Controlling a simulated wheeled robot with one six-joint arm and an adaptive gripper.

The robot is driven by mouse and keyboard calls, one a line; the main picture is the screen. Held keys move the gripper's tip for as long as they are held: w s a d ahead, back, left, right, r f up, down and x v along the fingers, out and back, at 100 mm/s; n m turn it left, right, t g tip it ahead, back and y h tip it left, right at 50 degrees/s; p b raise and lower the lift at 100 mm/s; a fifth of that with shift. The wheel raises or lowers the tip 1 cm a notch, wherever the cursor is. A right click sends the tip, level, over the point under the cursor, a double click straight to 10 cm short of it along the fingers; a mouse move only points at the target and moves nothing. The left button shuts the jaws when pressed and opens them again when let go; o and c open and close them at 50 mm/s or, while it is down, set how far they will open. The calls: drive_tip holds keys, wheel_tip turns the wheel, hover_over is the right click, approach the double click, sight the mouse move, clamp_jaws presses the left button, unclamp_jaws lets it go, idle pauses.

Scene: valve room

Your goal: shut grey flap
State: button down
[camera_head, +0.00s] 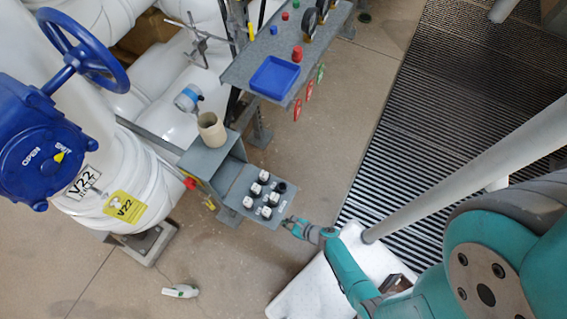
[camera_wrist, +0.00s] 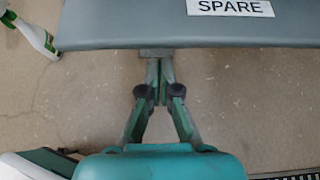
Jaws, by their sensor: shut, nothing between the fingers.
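The grey flap (camera_head: 233,194) stands out from the grey box (camera_head: 205,160) in the head view, lowered and open. Several small black and white pieces (camera_head: 263,176) show on its face. In the wrist view the grey flap (camera_wrist: 120,25) spans the top, with a white SPARE label and a small tab (camera_wrist: 157,53) on its near edge. My gripper (camera_wrist: 157,68) is shut and empty, its fingertips at this tab; I cannot tell whether they touch it. In the head view my gripper (camera_head: 289,222) is just beyond the flap's outer corner.
A beige cup (camera_head: 211,130) stands on top of the box. A grey shelf with a blue tray (camera_head: 274,77) and coloured knobs is behind. A blue handwheel valve (camera_head: 85,50) is at left. A white spray bottle (camera_head: 180,291) lies on the floor, which is otherwise clear in front.

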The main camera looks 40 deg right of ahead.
drive_tip(key=shift+w+r, duration=0.15)
drive_tip(key=shift+r, duration=0.6)
drive_tip(key=shift+r, duration=0.2)
